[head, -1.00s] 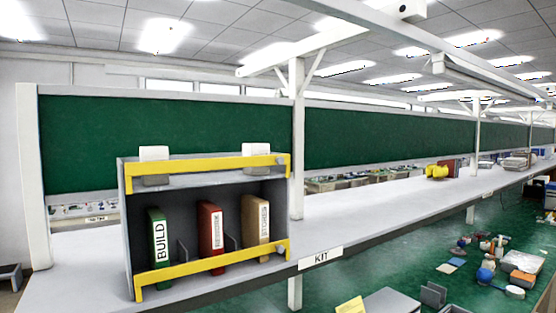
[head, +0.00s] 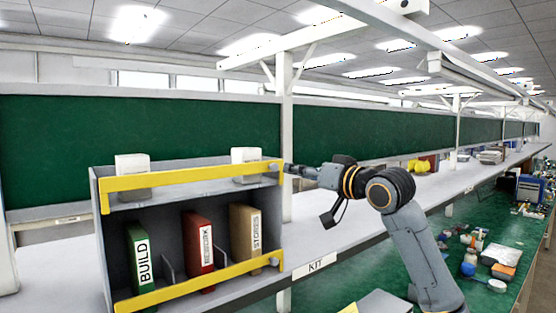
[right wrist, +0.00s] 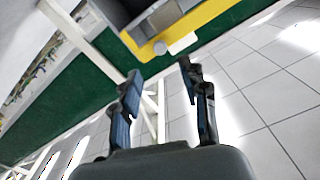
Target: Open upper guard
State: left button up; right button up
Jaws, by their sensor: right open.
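The upper guard (head: 185,177) is a yellow bar across the front of the top shelf of a grey rack (head: 97,225). It sits level, with a grey knob (head: 273,166) at its right end. My right gripper (head: 289,168) is just right of that knob. In the right wrist view my right gripper (right wrist: 158,77) is open and empty. The knob (right wrist: 160,47) and the guard (right wrist: 205,20) lie just beyond its fingertips, seemingly apart from them. My left gripper is not in view.
Two white containers (head: 133,165) stand behind the upper guard. A lower yellow guard (head: 200,277) fronts the green, red and tan binders (head: 199,243). A white post (head: 286,120) rises behind the rack's right end. The shelf right of my arm is largely clear.

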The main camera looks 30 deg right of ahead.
aim_at(276, 167)
jog(key=w+p, duration=0.1)
jog(key=w, duration=0.1)
jog(key=w+p, duration=0.1)
jog(key=w, duration=0.2)
jog(key=w+p, duration=0.1)
jog(key=w, duration=0.1)
jog(key=shift+w+a+r+p, duration=0.15)
jog(key=shift+w+a+p, duration=0.2)
jog(key=shift+w, duration=0.5)
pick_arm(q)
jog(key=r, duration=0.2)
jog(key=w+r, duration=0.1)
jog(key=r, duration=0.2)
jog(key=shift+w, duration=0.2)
pick_arm(e)
jog(key=shift+f, duration=0.2)
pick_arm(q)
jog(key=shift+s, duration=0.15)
pick_arm(e)
grip_shut()
